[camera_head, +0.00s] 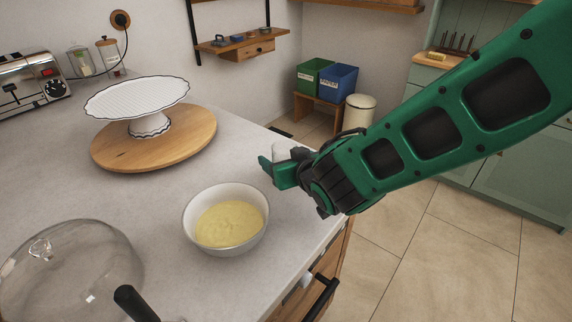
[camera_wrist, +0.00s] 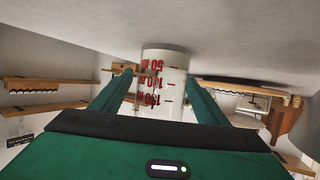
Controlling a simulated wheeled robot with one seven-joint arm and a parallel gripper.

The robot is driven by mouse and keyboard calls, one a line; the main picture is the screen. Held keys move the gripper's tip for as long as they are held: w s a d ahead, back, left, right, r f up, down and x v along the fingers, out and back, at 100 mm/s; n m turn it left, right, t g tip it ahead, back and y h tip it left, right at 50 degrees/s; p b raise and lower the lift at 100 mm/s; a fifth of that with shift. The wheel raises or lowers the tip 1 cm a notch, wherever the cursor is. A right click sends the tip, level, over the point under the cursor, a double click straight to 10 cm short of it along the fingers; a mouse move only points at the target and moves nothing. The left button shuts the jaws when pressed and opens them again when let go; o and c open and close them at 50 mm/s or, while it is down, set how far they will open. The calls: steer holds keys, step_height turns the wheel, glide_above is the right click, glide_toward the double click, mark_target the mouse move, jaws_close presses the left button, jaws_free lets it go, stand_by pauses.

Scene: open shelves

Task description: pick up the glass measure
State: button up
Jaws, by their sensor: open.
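The glass measure (camera_wrist: 163,72) is a clear cylinder with red markings. In the wrist view it appears upside down, with its printing inverted, and stands against the grey counter at the top of the picture. My gripper (camera_wrist: 158,88) is open, with one green finger on each side of the measure. I cannot tell whether either finger touches it. In the head view my gripper (camera_head: 274,168) is low over the counter near its right edge. A small pale part of the measure (camera_head: 281,153) shows there, mostly hidden by the gripper.
A white bowl of yellow mixture (camera_head: 226,247) stands close by on the counter. A white cake stand (camera_head: 137,96) sits on a round wooden board (camera_head: 197,138) behind left. A glass dome (camera_head: 70,275) is front left. The counter's right edge is just beside my gripper.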

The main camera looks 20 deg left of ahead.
steer(key=shift+x, duration=1.1)
steer(key=c, duration=1.2)
steer(key=shift+r, duration=0.15)
